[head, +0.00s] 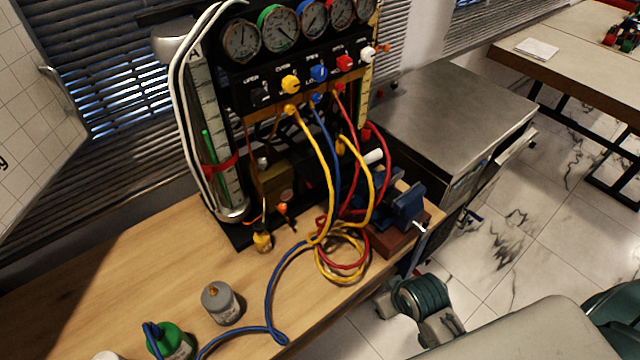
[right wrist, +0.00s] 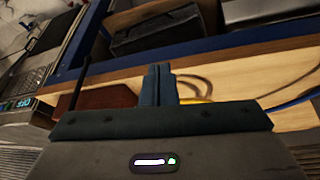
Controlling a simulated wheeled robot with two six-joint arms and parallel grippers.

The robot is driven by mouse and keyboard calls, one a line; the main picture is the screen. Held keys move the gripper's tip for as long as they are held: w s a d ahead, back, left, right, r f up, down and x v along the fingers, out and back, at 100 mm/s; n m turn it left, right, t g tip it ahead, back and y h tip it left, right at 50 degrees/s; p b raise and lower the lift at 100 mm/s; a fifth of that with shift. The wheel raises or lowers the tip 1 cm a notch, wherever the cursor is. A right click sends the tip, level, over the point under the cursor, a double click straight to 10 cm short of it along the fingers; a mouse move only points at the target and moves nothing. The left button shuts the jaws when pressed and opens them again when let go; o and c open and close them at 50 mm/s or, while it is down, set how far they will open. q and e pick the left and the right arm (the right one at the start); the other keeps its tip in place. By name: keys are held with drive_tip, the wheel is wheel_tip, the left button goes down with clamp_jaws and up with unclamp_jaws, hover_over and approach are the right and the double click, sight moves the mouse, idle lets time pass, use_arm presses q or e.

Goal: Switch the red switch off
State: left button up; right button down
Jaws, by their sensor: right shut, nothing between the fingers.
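A red knob (head: 344,62) sits on the dark control panel (head: 300,84) of the gauge rig, between a blue knob (head: 319,73) and a white one (head: 367,53). I cannot tell whether it is the red switch, or which setting it has. In the right wrist view my right gripper (right wrist: 158,72) is shut and empty, its two fingers together over the wooden bench edge. The red knob is not seen in that view. My left gripper is in neither view.
Yellow, blue and red hoses hang from the panel and coil on the wooden bench (head: 130,265). A blue vise (head: 405,204) stands at the bench's right end. A grey canister (head: 220,303) and green canister (head: 170,341) stand in front. A metal-topped cabinet (head: 450,100) is right.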

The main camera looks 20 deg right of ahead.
drive_tip(key=w+a+r+n+t+y, duration=0.1)
drive_tip(key=w+r+t, duration=0.1)
drive_tip(key=w+r, duration=0.5)
drive_tip(key=w+a+r+n+t+y, duration=0.1)
drive_tip(key=w+r, duration=0.6)
drive_tip(key=w, duration=0.7)
drive_tip(key=t+y, duration=0.1)
drive_tip(key=t, duration=0.1)
drive_tip(key=shift+w+a+r+n+t+y, duration=0.15)
drive_tip(key=shift+w+n+t+y, duration=0.15)
drive_tip(key=shift+w, duration=0.1)
drive_tip(key=shift+p, duration=0.3)
drive_tip(key=p+x, duration=0.5)
drive_tip(key=x, duration=0.9)
